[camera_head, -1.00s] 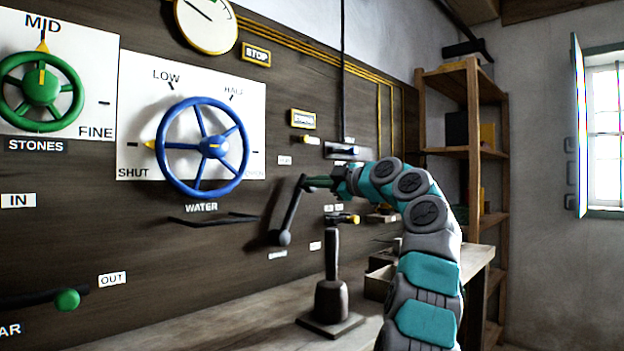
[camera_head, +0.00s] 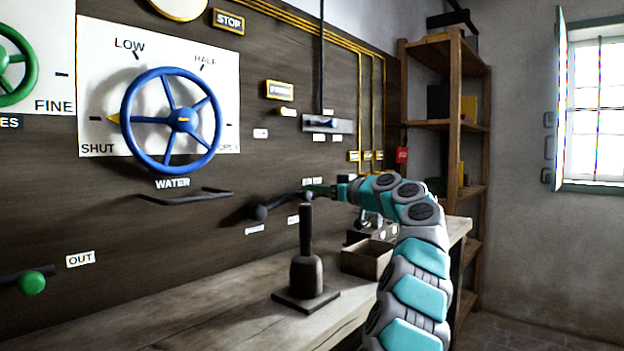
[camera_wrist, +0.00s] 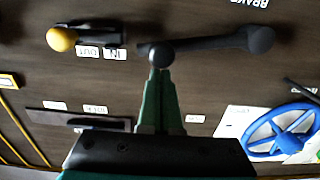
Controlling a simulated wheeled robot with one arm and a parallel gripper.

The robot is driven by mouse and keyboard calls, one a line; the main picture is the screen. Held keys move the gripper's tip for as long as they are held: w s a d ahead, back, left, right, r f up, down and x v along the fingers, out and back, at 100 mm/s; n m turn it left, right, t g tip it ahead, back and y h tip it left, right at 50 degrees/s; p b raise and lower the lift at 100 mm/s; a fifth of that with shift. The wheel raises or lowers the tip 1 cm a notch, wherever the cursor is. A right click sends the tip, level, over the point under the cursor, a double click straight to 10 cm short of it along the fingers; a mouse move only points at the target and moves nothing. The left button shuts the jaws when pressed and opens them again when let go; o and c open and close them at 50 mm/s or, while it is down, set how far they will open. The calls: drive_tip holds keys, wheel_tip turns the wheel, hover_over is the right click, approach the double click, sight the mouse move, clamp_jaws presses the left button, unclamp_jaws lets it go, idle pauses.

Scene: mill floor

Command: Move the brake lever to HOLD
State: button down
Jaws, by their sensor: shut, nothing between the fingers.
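The brake lever (camera_head: 282,203) is a dark arm on the wall panel, leaning well over to the right and a little up from its round hub (camera_head: 260,213). In the wrist view the lever (camera_wrist: 210,43) runs across the top, from the hub at right to a small round end above my fingers. A partly cut-off BRAKE label (camera_wrist: 250,3) is near the hub. My gripper (camera_head: 308,190) is shut and empty, its green fingertips (camera_wrist: 160,78) at the lever's free end; whether they touch I cannot tell. I cannot read a HOLD label; small plates near the lever are too blurred.
A blue WATER wheel (camera_head: 182,120) is left of the lever, with a dark bar handle (camera_head: 185,198) below it. A dark post on a square base (camera_head: 305,270) stands on the bench (camera_head: 180,320). A yellow-knobbed lever (camera_wrist: 62,39) is beside IN and OUT labels.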

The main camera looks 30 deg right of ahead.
drive_tip(key=shift+w+d+f+m, duration=0.1)
drive_tip(key=shift+d+f+m, duration=0.1)
drive_tip(key=shift+f+m, duration=0.55)
drive_tip(key=shift+w+d+f+m, duration=0.15)
drive_tip(key=shift+f+m, duration=0.4)
drive_tip(key=shift+f, duration=0.35)
drive_tip(key=shift+s, duration=0.1)
